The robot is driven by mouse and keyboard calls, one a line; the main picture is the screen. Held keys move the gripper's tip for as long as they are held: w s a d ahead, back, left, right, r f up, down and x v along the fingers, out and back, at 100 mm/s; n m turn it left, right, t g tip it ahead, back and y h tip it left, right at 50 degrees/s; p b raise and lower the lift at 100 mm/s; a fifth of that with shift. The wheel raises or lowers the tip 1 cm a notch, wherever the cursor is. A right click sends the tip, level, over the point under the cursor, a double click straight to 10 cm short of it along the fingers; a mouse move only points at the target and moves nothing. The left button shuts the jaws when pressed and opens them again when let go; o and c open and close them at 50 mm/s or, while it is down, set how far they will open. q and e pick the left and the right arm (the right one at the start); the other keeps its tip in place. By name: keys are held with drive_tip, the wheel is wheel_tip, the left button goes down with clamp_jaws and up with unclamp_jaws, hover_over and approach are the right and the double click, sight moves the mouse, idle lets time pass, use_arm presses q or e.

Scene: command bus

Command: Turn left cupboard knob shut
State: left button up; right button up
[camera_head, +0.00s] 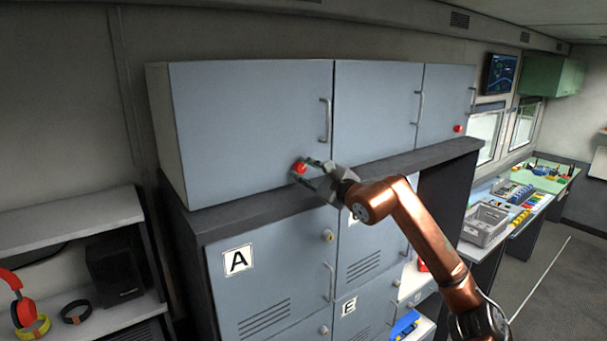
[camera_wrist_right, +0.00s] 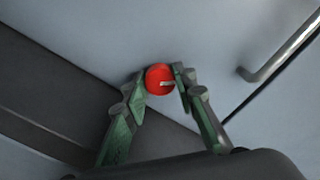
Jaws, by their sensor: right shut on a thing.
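The left cupboard (camera_head: 245,125) is a grey-blue door on the upper unit, and it looks closed. Its red round knob (camera_head: 299,168) sits low on the door near its right side. In the right wrist view the knob (camera_wrist_right: 157,76) shows a pale mark pointing right. My right gripper (camera_head: 304,174) is at the knob, its two green-grey fingers on either side of it. In the right wrist view the fingertips (camera_wrist_right: 160,82) are closed around the knob. My left gripper is not in view.
A vertical handle (camera_head: 325,120) is on the same door, right of the knob. A dark ledge (camera_head: 245,206) runs just below the cupboards. Another red knob (camera_head: 458,128) is on the far right door. Lockers stand below, including one marked A (camera_head: 238,261).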

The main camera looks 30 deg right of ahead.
drive_tip(key=n, duration=0.4)
drive_tip(key=shift+n, duration=2.9)
drive_tip(key=o, duration=1.2)
drive_tip(key=shift+c, duration=0.2)
